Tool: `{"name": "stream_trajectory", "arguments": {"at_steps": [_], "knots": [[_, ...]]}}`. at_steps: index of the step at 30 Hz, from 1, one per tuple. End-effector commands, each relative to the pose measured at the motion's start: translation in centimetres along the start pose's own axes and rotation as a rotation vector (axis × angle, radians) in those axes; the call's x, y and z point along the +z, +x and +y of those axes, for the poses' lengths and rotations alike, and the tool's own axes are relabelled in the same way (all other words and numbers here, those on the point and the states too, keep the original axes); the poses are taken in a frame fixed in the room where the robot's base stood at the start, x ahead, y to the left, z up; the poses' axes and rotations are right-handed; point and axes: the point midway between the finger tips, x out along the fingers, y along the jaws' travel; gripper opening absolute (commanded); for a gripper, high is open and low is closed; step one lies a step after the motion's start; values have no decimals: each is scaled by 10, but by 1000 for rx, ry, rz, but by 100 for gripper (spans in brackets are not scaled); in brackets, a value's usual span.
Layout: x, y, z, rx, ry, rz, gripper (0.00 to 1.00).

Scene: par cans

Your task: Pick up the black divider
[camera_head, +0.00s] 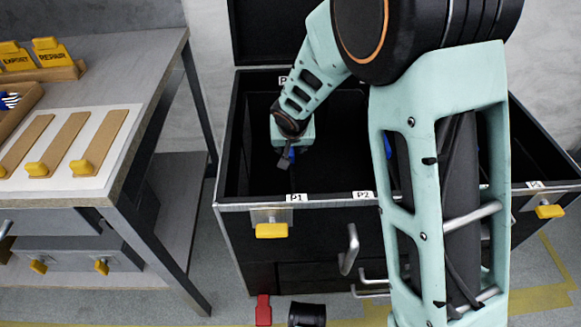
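The large black case (222,188) stands open, with a pale metal rim and labels P1 (297,198) and P2 (363,195) on its front edge. My gripper (285,160) reaches down into its left part, behind the P1 label. The fingers are small and dark against the black interior, so I cannot tell whether they are open or hold anything. A small blue patch shows beside the fingertips. I cannot pick out the black divider with certainty; the inside is dark and my arm covers much of the case's middle and right.
A grey workbench (150,70) on the left carries yellow-handled wooden pieces (54,145) and yellow EXPORT and REPAIR tags (50,52). Yellow latches (272,230) and a metal handle (349,249) project from the case front. A red piece (263,310) and a black cylinder (307,314) are on the floor.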

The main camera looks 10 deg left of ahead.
Motion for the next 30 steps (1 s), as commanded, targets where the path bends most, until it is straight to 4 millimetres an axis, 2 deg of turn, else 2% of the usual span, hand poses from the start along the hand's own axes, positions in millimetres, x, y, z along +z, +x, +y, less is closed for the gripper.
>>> {"name": "stream_trajectory", "arguments": {"at_steps": [2, 9, 18, 30], "knots": [[0, 6, 0, -1, 0, 0, 33], [-1, 6, 0, -1, -1, 1, 33], [0, 6, 0, -1, -1, 1, 0], [-4, 2, -1, -2, 0, 4, 0]]}}
